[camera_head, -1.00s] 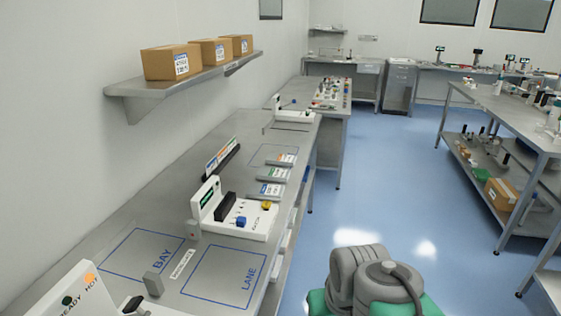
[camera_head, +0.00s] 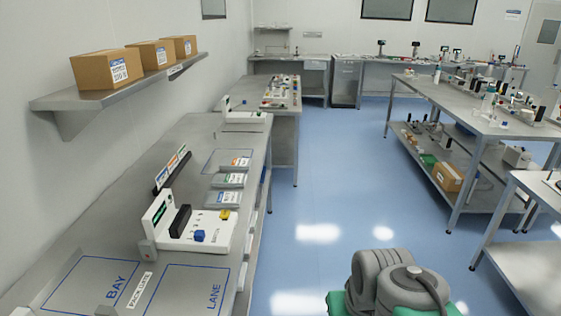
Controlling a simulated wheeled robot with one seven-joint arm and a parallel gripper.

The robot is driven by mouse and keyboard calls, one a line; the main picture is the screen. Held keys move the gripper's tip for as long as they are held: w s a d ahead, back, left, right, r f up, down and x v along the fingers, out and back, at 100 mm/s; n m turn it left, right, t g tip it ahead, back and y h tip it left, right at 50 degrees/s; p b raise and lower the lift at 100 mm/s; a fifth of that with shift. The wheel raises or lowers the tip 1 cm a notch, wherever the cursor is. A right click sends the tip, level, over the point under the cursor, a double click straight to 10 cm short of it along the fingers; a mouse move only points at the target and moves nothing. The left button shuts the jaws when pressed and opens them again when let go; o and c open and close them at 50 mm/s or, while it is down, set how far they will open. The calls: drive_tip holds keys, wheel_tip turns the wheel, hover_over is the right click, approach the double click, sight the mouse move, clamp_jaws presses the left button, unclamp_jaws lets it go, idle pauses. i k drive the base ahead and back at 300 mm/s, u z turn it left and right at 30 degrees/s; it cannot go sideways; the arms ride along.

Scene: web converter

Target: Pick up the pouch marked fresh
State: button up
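Three flat grey packets with labels lie in a row near the right edge of the left bench. The far packet (camera_head: 237,164) has an orange-marked label, the middle packet (camera_head: 229,180) a green-marked one, and the near packet (camera_head: 226,196) a blue-marked one. Their print is too small to read, so I cannot tell which, if any, is marked fresh. My gripper is not in view. Part of my own arm shows at the bottom right, over the floor and apart from the bench.
A white device (camera_head: 203,231) with a blue knob stands nearer than the packets. An upright rack of coloured cards (camera_head: 172,168) stands behind them. Outlined BAY and LANE areas in front look empty. Boxes sit on a wall shelf (camera_head: 125,92). The blue aisle floor (camera_head: 330,185) is clear.

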sight(233, 164)
drive_tip(key=z, duration=0.25)
drive_tip(key=i, duration=3.4)
drive_tip(key=u, duration=4.1)
